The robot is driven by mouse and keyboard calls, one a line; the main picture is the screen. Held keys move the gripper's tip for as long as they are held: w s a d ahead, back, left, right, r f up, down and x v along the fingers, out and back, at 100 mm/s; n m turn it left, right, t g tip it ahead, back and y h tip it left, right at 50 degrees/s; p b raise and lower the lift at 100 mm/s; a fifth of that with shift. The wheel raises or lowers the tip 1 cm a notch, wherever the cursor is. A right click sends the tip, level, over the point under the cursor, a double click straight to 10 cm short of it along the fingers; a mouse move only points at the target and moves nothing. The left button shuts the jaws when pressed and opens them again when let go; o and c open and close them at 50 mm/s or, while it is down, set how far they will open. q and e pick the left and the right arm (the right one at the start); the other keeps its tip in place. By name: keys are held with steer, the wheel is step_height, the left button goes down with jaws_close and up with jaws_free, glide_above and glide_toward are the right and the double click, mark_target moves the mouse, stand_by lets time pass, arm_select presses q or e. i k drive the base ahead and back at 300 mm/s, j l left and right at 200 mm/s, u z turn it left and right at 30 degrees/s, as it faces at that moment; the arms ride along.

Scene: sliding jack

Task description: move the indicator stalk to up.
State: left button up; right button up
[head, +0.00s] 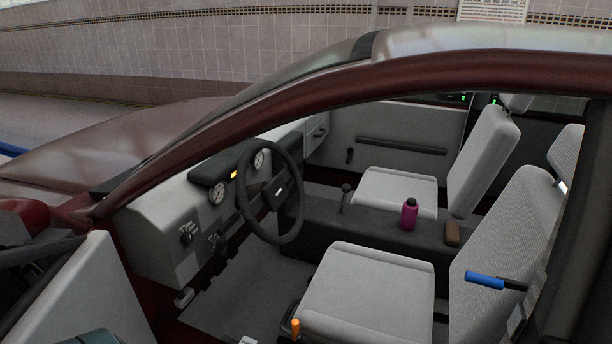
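The black steering wheel (275,192) stands in front of the pale grey dashboard (150,235), seen through the open driver's side of a dark red car. I cannot clearly make out the indicator stalk or its position; the wheel and its column may hide it. Small dark controls (215,242) sit on the dashboard left of the wheel, too small to identify. Neither of my grippers shows in the head view.
The car's dark red roof frame (300,95) arches over the opening. A grey driver's seat (370,292), blue-handled lever (485,281) and orange-tipped lever (295,327) are nearer. A magenta bottle (409,214) stands on the console (360,222). Space above the driver's seat is free.

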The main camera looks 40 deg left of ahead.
mark_target(232, 219)
steer(key=u, duration=1.7)
